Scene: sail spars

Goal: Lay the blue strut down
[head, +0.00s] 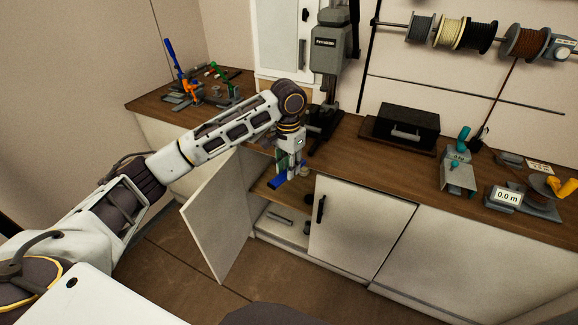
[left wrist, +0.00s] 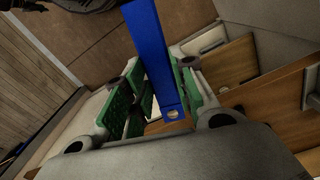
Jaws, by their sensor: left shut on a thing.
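The blue strut (left wrist: 150,48) is a flat bar with a hole near one end. In the left wrist view it runs between the green pads of my left gripper (left wrist: 152,95), which is shut on it. In the head view my left gripper (head: 288,165) points down in front of the counter edge, at the open cabinet. A short part of the blue strut (head: 277,183) shows below the fingers, above the cabinet's wooden shelf (head: 263,192). The rest of the strut is hidden there by the gripper. My right gripper is not in view.
The cabinet's white door (head: 218,222) stands open to the left; a closed door (head: 357,228) is on its right. A lower shelf (head: 276,222) holds small items. On the wooden counter are a black box (head: 406,128), a drill press (head: 331,60) and a coloured clamp stand (head: 185,90).

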